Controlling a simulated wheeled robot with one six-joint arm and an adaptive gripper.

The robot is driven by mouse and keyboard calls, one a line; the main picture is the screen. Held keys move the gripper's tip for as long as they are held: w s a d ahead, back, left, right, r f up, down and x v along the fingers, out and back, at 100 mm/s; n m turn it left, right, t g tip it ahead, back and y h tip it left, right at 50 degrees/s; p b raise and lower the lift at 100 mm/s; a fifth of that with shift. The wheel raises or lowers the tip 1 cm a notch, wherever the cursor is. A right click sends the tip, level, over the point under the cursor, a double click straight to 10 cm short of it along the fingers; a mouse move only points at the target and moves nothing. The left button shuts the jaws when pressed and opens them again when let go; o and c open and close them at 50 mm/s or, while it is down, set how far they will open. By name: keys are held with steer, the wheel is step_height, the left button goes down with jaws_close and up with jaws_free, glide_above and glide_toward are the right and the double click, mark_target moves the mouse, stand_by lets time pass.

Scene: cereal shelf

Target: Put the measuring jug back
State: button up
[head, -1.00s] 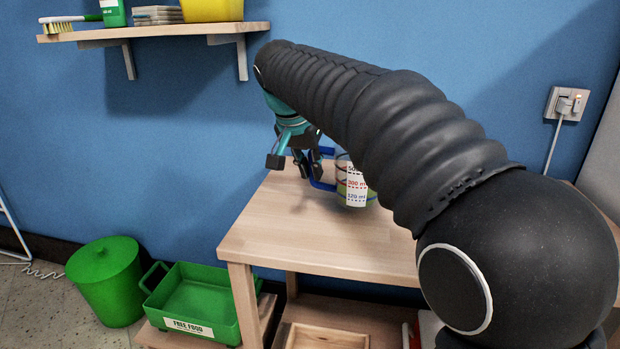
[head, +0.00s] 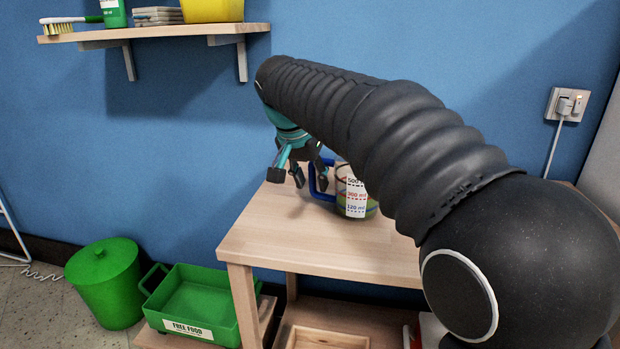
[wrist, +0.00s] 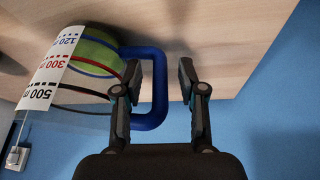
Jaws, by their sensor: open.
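The measuring jug (head: 356,192) is clear with a blue handle and a white label marked 120, 300 and 500 ml. It stands upright on the wooden table, partly hidden by my arm in the head view. In the wrist view the jug (wrist: 65,65) is at the left, its handle (wrist: 158,95) pointing right. My gripper (head: 308,180) is open at the handle. In the wrist view my gripper (wrist: 160,80) has one finger inside the handle loop and one outside, with gaps on both sides of the bar.
The wooden table (head: 260,235) has bare top left of and in front of the jug. A wall shelf (head: 150,33) at upper left holds a brush, a green bottle, coasters and a yellow container. A green bin (head: 105,285) and green crate (head: 195,300) are low at left.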

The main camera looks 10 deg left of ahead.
steer(key=p+v, duration=0.2)
steer(key=v, duration=1)
steer(key=s+d+f+n+y, duration=0.1)
steer(key=s+d+f, duration=0.25)
steer(key=d, duration=0.55)
steer(key=s+d+f, duration=0.2)
steer(key=s+d, duration=0.3)
steer(key=d, duration=0.4)
steer(key=s+d+f, duration=0.5)
steer(key=s+f, duration=0.2)
steer(key=f, duration=0.1)
steer(key=s+d+f+n+t, duration=0.1)
steer(key=s+d+f, duration=0.3)
steer(key=s+f, duration=0.3)
steer(key=shift+s+d+f+y, duration=0.3)
steer(key=shift+s+d+f, duration=0.05)
steer(key=shift+s+f, duration=0.1)
